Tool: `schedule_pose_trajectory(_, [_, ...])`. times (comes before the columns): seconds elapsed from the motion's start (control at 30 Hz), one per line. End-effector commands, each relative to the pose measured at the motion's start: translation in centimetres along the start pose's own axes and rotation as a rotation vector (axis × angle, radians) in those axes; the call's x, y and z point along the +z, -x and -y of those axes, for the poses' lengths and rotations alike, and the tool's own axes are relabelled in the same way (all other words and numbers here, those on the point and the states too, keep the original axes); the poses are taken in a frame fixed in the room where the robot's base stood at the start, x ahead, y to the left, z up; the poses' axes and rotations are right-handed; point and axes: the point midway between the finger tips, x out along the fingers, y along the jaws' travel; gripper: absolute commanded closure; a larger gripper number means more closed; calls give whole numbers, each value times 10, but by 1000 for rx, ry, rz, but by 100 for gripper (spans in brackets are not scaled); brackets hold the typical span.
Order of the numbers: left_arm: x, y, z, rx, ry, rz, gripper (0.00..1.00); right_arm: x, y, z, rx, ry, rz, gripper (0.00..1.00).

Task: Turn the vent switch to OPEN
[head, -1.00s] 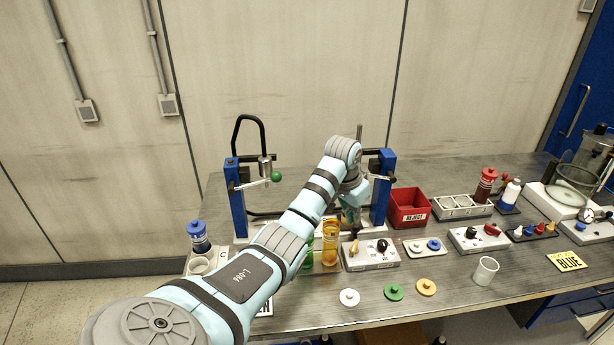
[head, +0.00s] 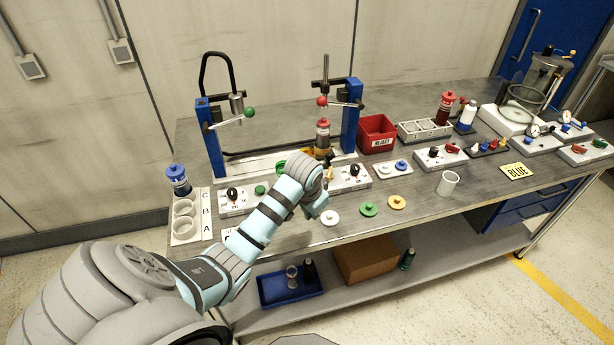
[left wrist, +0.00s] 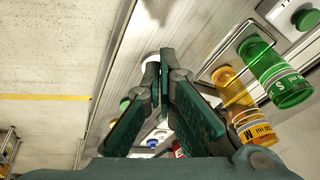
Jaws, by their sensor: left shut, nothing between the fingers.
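I cannot make out which control is the vent switch; no label is readable. Candidates in the head view are a box with a black knob and a red switch (head: 441,156), a box with a black knob (head: 349,178) right of my wrist, another black-knob box (head: 236,200) at the left, and boxes with red and blue controls (head: 536,140) by the clear chamber. My left gripper's fingers are mostly hidden behind my wrist in the head view, over the bench's front. In the left wrist view the gripper (left wrist: 163,72) is shut and empty. My right gripper is out of view.
Green (left wrist: 272,72) and orange (left wrist: 240,102) bottles stand close beside the gripper. Two blue-posted presses stand behind.

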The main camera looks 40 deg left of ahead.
Motion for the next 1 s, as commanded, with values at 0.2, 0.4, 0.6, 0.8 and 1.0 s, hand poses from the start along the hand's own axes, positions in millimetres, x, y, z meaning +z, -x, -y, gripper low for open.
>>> schedule_pose_trajectory(0.2, [35, -10, -25, 0, -20, 1, 100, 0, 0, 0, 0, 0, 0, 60])
schedule_pose_trajectory(0.4, [58, -13, -41, 0, -27, -2, 100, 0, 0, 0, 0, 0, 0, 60])
schedule_pose_trajectory(0.6, [66, -13, -46, 1, -29, -3, 100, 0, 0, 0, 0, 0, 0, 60])
schedule_pose_trajectory(0.8, [65, -13, -46, 1, -29, -3, 100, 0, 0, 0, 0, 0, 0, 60])
schedule_pose_trajectory(1.0, [65, -13, -46, 1, -28, -3, 100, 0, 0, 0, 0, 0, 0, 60])
